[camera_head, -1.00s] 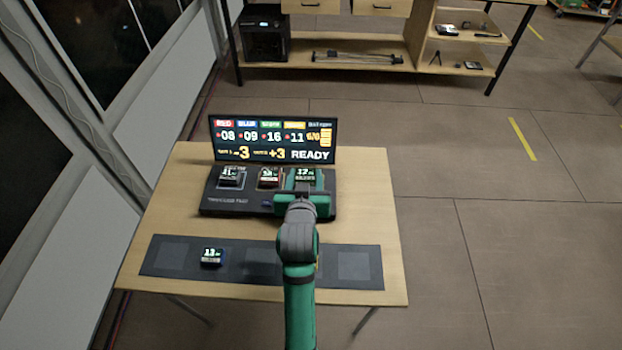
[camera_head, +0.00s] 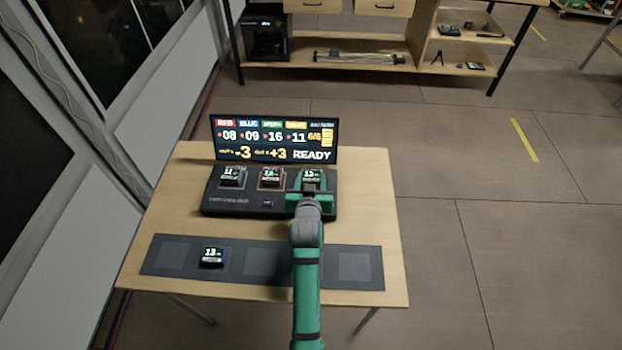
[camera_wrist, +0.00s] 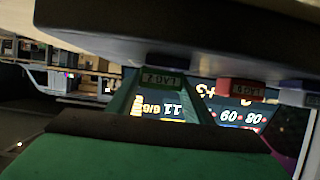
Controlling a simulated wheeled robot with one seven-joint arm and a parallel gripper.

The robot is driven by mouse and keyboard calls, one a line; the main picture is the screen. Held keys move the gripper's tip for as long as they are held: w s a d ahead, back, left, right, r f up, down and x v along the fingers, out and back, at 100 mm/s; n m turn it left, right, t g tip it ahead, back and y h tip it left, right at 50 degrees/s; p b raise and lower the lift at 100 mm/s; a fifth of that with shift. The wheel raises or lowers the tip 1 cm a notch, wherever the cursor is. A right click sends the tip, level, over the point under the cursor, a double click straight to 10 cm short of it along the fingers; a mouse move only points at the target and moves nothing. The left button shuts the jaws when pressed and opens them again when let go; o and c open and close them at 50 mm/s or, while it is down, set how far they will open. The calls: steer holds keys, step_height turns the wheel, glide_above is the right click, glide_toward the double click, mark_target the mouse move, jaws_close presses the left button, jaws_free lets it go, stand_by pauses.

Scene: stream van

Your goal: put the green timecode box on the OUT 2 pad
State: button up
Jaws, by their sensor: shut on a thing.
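The green timecode box (camera_head: 312,175) is in the right-hand place on the dark console, its small lit screen facing up. My gripper (camera_head: 312,192) is at the front of it and shut on it. In the wrist view, which is upside down, the green box (camera_wrist: 160,79) shows between my gripper's green fingers (camera_wrist: 160,100). I cannot tell whether it is lifted off the console. A dark mat (camera_head: 205,272) with several square pads lies in front of the console. No OUT 2 label is readable, and my arm hides part of the mat.
A red-edged box (camera_head: 270,177) and a dark box (camera_head: 230,176) sit left on the console (camera_head: 235,205). A lit scoreboard (camera_head: 275,139) reading READY stands behind. A blue-edged box (camera_head: 212,257) sits on the mat. A pad (camera_head: 355,267) at the mat's right end is bare.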

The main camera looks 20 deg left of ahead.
steer(key=shift+d+f, duration=0.1)
steer(key=shift+d, duration=0.1)
steer(key=o, duration=1.1)
steer(key=shift+d, duration=0.1)
steer(key=shift+s, duration=0.1)
steer(key=shift+s+r, duration=0.1)
steer(key=shift+r, duration=0.1)
steer(key=v, duration=1.1)
steer(key=shift+s+r, duration=0.15)
steer(key=shift+s, duration=0.15)
steer(key=shift+w, duration=0.1)
